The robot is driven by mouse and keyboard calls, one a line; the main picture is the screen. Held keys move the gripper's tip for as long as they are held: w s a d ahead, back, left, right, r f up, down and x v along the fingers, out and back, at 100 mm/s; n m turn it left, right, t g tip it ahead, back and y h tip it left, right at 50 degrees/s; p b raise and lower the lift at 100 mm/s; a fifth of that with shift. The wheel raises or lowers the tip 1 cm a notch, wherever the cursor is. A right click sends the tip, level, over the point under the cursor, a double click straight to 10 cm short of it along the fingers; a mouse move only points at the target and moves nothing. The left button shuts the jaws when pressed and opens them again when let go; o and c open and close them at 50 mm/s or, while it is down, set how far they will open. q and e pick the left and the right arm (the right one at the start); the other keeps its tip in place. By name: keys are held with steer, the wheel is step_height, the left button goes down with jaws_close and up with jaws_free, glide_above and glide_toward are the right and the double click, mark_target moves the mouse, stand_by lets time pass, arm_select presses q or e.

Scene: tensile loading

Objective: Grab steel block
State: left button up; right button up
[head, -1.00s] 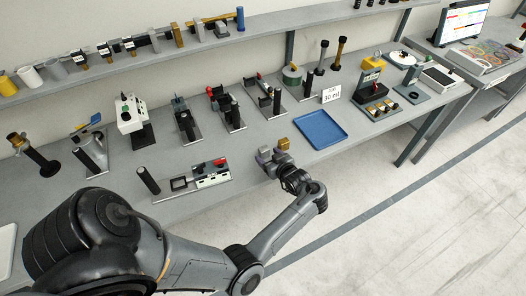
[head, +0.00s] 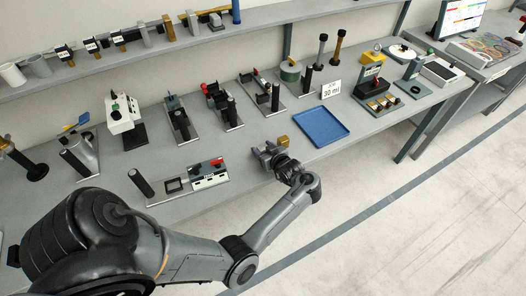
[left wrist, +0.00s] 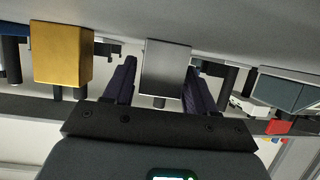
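The steel block (left wrist: 166,66) is a plain grey block in the left wrist view, between the two dark fingers of my left gripper (left wrist: 160,78). A gap shows between the block and the left finger; the right finger overlaps its edge, and I cannot tell whether they touch. The fingers are spread open. In the head view my left gripper (head: 270,153) is low at the bench's front edge, and the steel block is hard to tell from the fingers. A gold block (left wrist: 61,54) stands to the left in the wrist view; it also shows in the head view (head: 283,141). My right gripper is out of view.
A blue tray (head: 321,127) lies to the right of the gripper, with a "30 ml" sign (head: 331,89) behind it. A fixture with a red knob (head: 208,174) stands to the left. Several devices line the bench behind. The floor in front is clear.

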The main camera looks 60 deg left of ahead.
arm_select(q)
steer(key=shift+a, duration=0.1)
steer(key=c, duration=0.9)
jaws_close()
steer(key=shift+r, duration=0.15)
